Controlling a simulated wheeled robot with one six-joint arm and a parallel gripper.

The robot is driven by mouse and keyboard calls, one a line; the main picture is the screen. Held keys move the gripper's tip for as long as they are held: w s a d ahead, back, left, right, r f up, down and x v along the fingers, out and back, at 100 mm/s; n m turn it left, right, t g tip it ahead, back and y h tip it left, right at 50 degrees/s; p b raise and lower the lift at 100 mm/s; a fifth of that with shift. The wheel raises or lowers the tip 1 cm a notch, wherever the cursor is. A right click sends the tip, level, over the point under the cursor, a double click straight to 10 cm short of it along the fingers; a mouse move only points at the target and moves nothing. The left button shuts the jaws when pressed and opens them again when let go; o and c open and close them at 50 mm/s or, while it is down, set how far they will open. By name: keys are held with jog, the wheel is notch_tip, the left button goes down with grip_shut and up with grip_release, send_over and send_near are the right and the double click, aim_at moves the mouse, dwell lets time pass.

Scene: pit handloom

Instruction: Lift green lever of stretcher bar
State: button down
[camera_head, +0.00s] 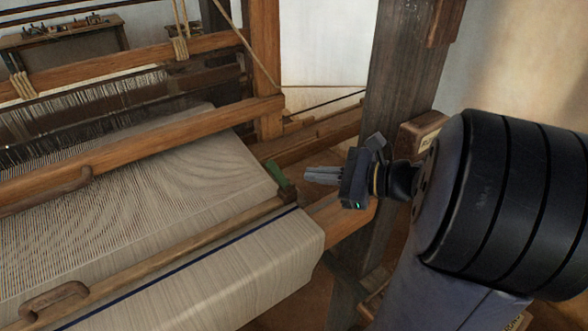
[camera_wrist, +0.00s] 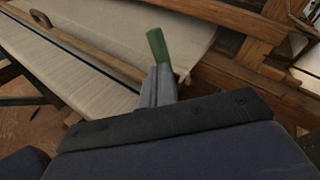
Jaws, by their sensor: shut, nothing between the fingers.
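The green lever (camera_head: 277,174) stands tilted up at the right end of the wooden stretcher bar (camera_head: 190,242), which lies across the pale cloth. In the wrist view the green lever (camera_wrist: 158,48) shows just beyond my fingertips. My gripper (camera_head: 308,174) is shut and empty, just right of the lever in the head view, with its fingers pointing left towards it. In the wrist view my gripper (camera_wrist: 162,72) overlaps the lever's lower part, so I cannot tell whether they touch.
The woven cloth (camera_head: 250,262) wraps over the front beam. A dark upright post (camera_head: 400,85) stands behind my wrist, and a wooden beam (camera_head: 120,152) crosses above the cloth. A curved handle (camera_head: 55,299) sits at lower left.

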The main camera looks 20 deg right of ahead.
aim_at(281, 173)
jog(key=shift+p+x, duration=0.55)
jog(key=shift+x, duration=2.25)
